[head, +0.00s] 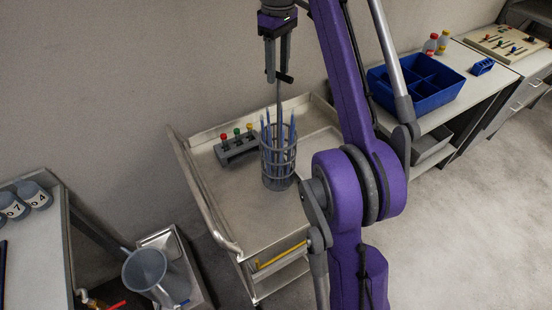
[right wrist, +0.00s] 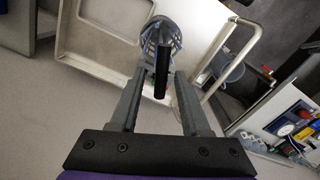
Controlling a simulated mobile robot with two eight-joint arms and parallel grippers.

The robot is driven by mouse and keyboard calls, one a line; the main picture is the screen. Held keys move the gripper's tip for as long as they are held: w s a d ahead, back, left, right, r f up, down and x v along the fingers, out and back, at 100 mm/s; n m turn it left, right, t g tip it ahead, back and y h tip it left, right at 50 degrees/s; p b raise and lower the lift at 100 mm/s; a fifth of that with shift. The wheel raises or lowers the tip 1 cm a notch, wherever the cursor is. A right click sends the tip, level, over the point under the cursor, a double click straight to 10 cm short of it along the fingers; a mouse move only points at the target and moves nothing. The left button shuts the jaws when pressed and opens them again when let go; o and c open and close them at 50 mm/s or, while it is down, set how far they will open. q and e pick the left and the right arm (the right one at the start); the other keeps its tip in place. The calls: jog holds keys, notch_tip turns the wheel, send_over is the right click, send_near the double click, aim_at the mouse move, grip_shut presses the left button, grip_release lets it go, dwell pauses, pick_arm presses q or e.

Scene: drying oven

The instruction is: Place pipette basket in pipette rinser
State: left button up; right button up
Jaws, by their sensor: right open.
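The pipette basket (head: 278,168) is a grey round cage holding several blue pipettes. It stands upright on the metal cart, and a thin rod with a dark grip rises above it. My right gripper (head: 278,77) points down over the basket, open at the top of that rod. In the right wrist view, the black grip (right wrist: 163,86) lies between the open fingers with gaps on both sides, and the basket (right wrist: 160,38) is beyond. The pipette rinser seems to be the grey-blue funnel-topped vessel (head: 145,268) at lower left. My left gripper is not in view.
The cart (head: 215,195) has raised rails and carries a grey rack (head: 237,149) with coloured-top items beside the basket. A blue divided bin (head: 425,85) stands on the right bench. A table (head: 30,245) is at left. My right arm covers the cart's right side.

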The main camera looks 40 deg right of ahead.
aim_at(278, 73)
jog(key=shift+s+f, duration=0.35)
jog(key=shift+f, duration=0.55)
jog(key=shift+f+b, duration=0.3)
jog(key=shift+w+f, duration=0.15)
jog(key=shift+f, duration=0.15)
pick_arm(q)
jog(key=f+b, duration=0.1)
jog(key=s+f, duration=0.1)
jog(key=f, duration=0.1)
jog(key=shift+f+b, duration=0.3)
jog(key=shift+b, duration=0.05)
pick_arm(e)
notch_tip(278, 73, down, 5)
jog(key=shift+r, duration=0.1)
jog(key=shift+c, duration=0.2)
grip_shut()
